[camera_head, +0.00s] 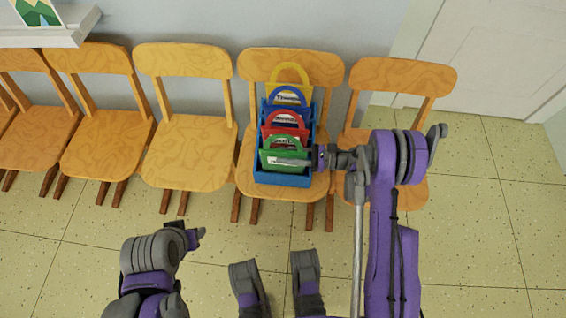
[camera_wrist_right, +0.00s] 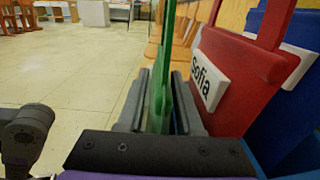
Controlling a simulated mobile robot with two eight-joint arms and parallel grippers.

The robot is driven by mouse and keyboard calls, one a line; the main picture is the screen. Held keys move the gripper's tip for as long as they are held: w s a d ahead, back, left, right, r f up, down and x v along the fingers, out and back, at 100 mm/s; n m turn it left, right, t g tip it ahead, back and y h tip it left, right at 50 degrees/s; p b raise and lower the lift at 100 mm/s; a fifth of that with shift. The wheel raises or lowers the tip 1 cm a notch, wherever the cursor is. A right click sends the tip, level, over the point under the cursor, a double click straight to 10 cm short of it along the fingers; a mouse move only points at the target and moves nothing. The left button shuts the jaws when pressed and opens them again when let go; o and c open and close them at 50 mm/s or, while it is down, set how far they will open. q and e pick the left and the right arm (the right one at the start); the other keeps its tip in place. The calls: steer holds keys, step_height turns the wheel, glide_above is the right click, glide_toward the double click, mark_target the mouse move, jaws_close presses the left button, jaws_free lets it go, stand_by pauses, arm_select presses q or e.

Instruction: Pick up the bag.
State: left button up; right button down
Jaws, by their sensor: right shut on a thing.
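A blue crate (camera_head: 284,180) sits on a wooden chair and holds a row of bags. The green bag (camera_head: 270,159) is at the front, with the red bag (camera_head: 287,127), blue bag (camera_head: 288,98) and yellow bag (camera_head: 290,74) behind it. My right gripper (camera_head: 312,158) is at the green bag's right side. In the right wrist view the green bag (camera_wrist_right: 166,65) passes edge-on between the fingers, which are shut on it. The red bag there (camera_wrist_right: 245,60) has a label reading "Sofia". My left gripper (camera_head: 196,237) is low, away from the chairs; its jaws are unclear.
Wooden chairs (camera_head: 187,140) stand in a row along the wall, on both sides of the crate's chair (camera_head: 290,58). A white door (camera_head: 490,55) is at the upper right. A white shelf (camera_head: 45,38) is at the upper left. The tiled floor (camera_head: 490,220) in front is clear.

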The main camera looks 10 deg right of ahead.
mark_target(287, 138)
step_height(287, 138, up, 10)
steer(key=shift+r+p, duration=0.1)
steer(key=shift+p, duration=1.05)
